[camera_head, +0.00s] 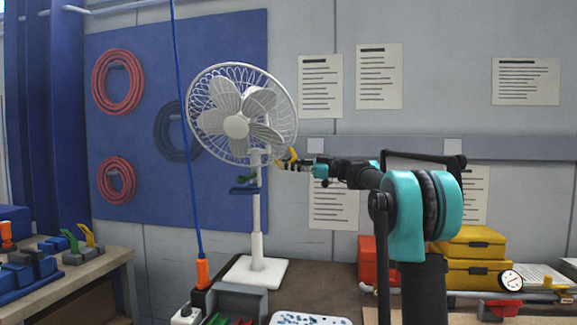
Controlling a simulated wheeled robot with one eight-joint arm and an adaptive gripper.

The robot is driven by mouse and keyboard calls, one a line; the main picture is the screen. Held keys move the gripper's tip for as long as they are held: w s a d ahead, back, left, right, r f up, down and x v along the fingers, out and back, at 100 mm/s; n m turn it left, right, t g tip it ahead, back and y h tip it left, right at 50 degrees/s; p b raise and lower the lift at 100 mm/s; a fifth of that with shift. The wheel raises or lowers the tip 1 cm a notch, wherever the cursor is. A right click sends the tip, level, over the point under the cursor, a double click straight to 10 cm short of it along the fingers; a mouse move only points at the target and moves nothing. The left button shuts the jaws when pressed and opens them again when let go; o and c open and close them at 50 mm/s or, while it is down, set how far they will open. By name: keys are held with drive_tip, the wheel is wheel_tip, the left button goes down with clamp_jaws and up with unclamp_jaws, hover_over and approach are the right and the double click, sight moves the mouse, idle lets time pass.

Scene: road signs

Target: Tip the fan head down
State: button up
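The white fan stands upright on a square base on the brown table. Its round caged head (237,121) faces toward the camera and a little left, on a thin white pole (256,215). My gripper (288,163) is at the lower right edge of the fan head, near the top of the pole. It is small in the picture and overlaps the cage's edge, so I cannot tell whether it touches the fan or whether its fingers are open or shut. My arm reaches in from the right.
A blue cord (187,150) hangs in front of the fan's left side. A grey bin (239,300) and a speckled tray (309,319) are at the table's front. Yellow cases (472,255) sit at right. A workbench (70,278) is at left.

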drive_tip(key=o, duration=0.3)
drive_tip(key=v, duration=1.2)
